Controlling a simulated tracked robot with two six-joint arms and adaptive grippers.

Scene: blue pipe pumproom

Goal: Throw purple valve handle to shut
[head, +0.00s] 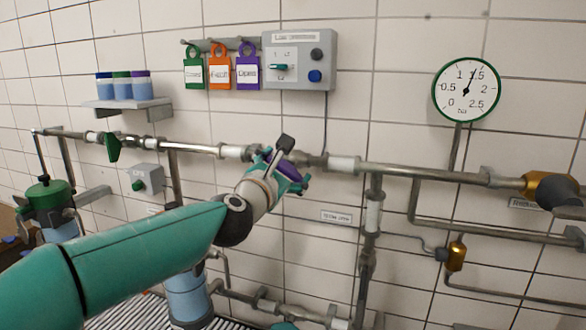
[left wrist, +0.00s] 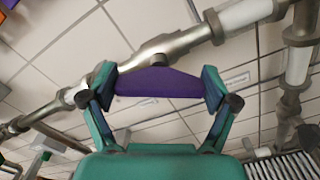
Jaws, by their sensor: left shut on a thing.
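The purple valve handle (left wrist: 160,84) sits on a short stem on the grey pipe. In the left wrist view it spans the gap between the two fingers of my left gripper (left wrist: 160,92), which is shut on it. In the head view my left gripper (head: 284,172) is at the wall pipe, and only part of the purple handle (head: 290,168) shows between its fingers. The handle slants down to the right there, at an angle to the pipe.
A green valve handle (head: 112,147) is farther left on the same pipe (head: 410,170). Tags (head: 219,72) and a grey control box (head: 300,60) hang above. A round gauge (head: 466,90) is at upper right. A vertical pipe (head: 368,245) drops right of my gripper.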

